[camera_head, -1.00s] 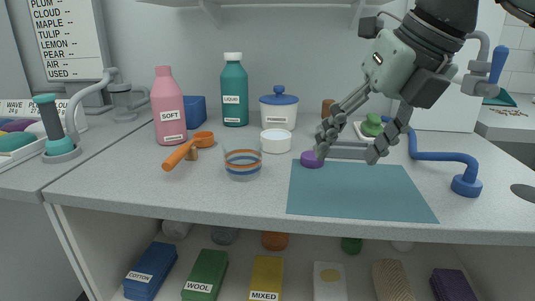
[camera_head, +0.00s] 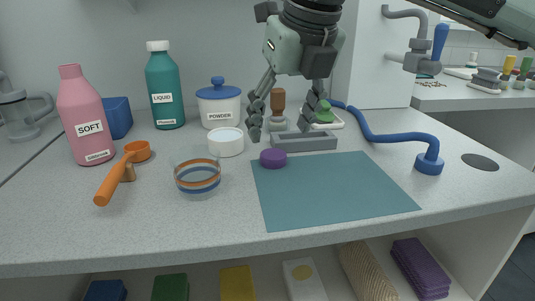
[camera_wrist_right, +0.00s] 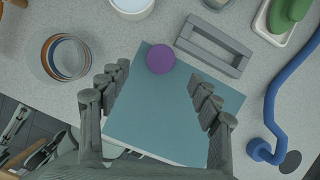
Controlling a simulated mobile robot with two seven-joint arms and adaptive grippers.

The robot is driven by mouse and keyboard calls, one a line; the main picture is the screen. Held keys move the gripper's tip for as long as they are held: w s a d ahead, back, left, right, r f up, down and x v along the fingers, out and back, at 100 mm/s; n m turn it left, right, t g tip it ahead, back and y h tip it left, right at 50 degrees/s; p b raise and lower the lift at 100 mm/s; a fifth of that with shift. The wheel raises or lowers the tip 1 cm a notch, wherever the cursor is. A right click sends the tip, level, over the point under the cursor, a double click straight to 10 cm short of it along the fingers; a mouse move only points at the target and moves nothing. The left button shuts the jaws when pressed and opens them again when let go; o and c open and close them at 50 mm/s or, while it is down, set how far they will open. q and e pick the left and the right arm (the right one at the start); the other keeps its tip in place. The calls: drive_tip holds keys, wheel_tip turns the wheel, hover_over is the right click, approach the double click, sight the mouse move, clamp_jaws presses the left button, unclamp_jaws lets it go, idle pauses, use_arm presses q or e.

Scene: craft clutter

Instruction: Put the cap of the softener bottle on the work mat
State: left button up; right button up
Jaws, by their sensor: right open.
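The softener bottle (camera_head: 86,118) is pink, labelled SOFT, and stands upright at the left. A round purple cap (camera_head: 273,158) lies at the far left corner of the teal work mat (camera_head: 335,195); I cannot tell if it rests wholly on the mat. No cap of another colour shows on the pink bottle. My right gripper (camera_head: 287,118) is open and empty, above and behind the purple cap. In the right wrist view the purple cap (camera_wrist_right: 160,59) appears between the spread fingers (camera_wrist_right: 160,82), apart from both. My left gripper is not in view.
A glass bowl (camera_head: 197,178), a white tub (camera_head: 226,142) and an orange scoop (camera_head: 122,172) are left of the mat. A grey frame (camera_head: 305,140) lies behind it. A blue pipe (camera_head: 395,133) curves along the right. The mat's middle is clear.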

sight(273, 153)
drive_tip(key=x, duration=0.6)
drive_tip(key=shift+w+f+p, duration=0.1)
drive_tip(key=shift+w+p, duration=0.05)
drive_tip(key=shift+p, duration=0.25)
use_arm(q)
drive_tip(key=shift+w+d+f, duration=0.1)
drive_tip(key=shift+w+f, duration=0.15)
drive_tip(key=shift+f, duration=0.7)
use_arm(e)
drive_tip(key=shift+c, duration=0.4)
drive_tip(key=c, duration=0.8)
